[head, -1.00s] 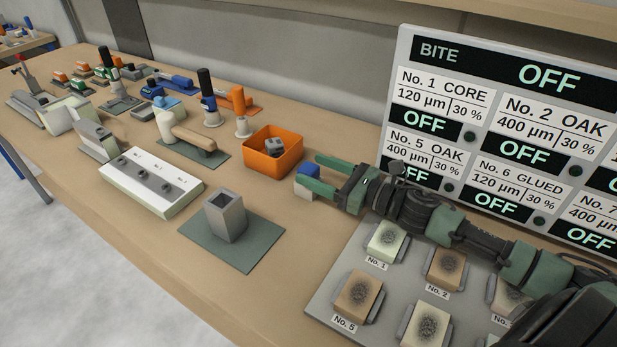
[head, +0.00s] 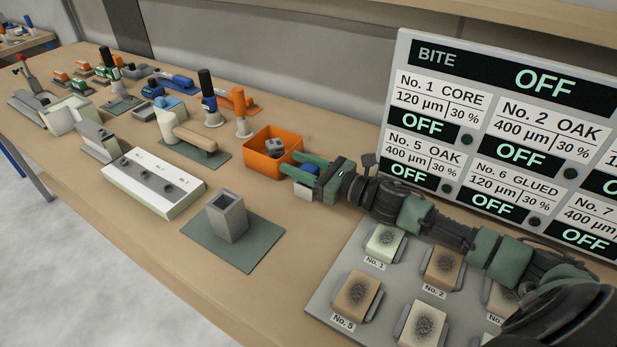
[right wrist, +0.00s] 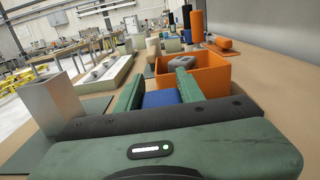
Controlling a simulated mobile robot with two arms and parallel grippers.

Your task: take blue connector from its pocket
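The blue connector (head: 310,169) is a small blue block just right of the orange bin, with a pale part (head: 303,192) showing below it. My right gripper (head: 303,167) has its green fingers on both sides of it. In the right wrist view the blue connector (right wrist: 161,98) fills the space between the two fingers, which appear to touch it. Its lower part is hidden there by the gripper body. Any pocket around it cannot be made out. My left gripper is not in view.
The orange bin (head: 259,163) with a grey block (head: 274,146) stands close beside the fingertips. A grey square holder (head: 227,219) stands on a green mat. The sample panel (head: 330,298) lies below my right arm, with the display board (head: 393,110) behind.

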